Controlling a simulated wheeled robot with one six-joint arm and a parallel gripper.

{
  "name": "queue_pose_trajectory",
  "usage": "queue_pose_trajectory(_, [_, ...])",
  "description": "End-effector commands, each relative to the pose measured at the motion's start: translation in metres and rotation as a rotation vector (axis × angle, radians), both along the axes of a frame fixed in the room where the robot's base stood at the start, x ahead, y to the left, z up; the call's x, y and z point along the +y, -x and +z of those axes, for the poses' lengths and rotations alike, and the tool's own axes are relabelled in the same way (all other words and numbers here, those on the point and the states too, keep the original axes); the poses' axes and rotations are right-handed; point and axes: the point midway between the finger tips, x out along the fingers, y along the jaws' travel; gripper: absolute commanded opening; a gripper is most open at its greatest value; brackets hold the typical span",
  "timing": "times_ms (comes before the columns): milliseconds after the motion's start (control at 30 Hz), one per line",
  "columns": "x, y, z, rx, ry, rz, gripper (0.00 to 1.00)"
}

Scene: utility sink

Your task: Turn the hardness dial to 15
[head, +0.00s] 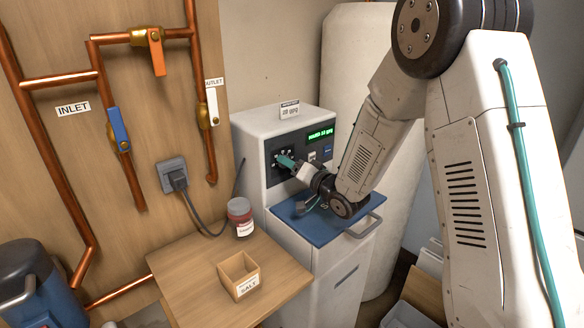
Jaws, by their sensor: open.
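The hardness dial's place is on the dark control panel (274,160) on the front of the white softener unit (250,134). My gripper (283,160), with teal fingers, is at the left part of this panel. Its fingers point left at the pale dial markings and largely hide the dial. The jaws are open; I cannot tell whether they are around the dial or touching it. A green lit display (320,135) sits right of the markings, with text too small to read surely. A small sign (289,110) with a gpg value stands on top of the unit.
Below the panel is a blue lid (312,230) with a grey handle (364,226). A wooden table at left holds a salt box (239,275) and a red-and-grey jar (240,217). Copper pipes with valves (118,130) and a plugged socket (173,175) line the wall.

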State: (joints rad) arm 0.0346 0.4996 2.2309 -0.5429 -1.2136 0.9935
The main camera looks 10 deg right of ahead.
Motion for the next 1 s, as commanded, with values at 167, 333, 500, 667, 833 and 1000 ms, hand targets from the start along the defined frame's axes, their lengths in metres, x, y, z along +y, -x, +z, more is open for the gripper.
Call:
queue_pose_trajectory(167, [-0.008, 0.014, 0.001, 0.000, 0.000, -0.001, 0.57])
queue_pose_trajectory(333, [-0.022, 0.041, 0.000, 0.000, -0.001, -0.003, 0.57])
queue_pose_trajectory(500, [-0.032, 0.062, 0.000, 0.000, 0.000, -0.001, 0.57])
queue_pose_trajectory(667, [-0.035, 0.069, 0.000, 0.000, 0.000, 0.000, 0.57])
queue_pose_trajectory(833, [-0.035, 0.070, 0.000, 0.001, 0.000, 0.001, 0.57])
queue_pose_trajectory(1000, [-0.035, 0.069, 0.000, 0.000, 0.000, 0.000, 0.57])
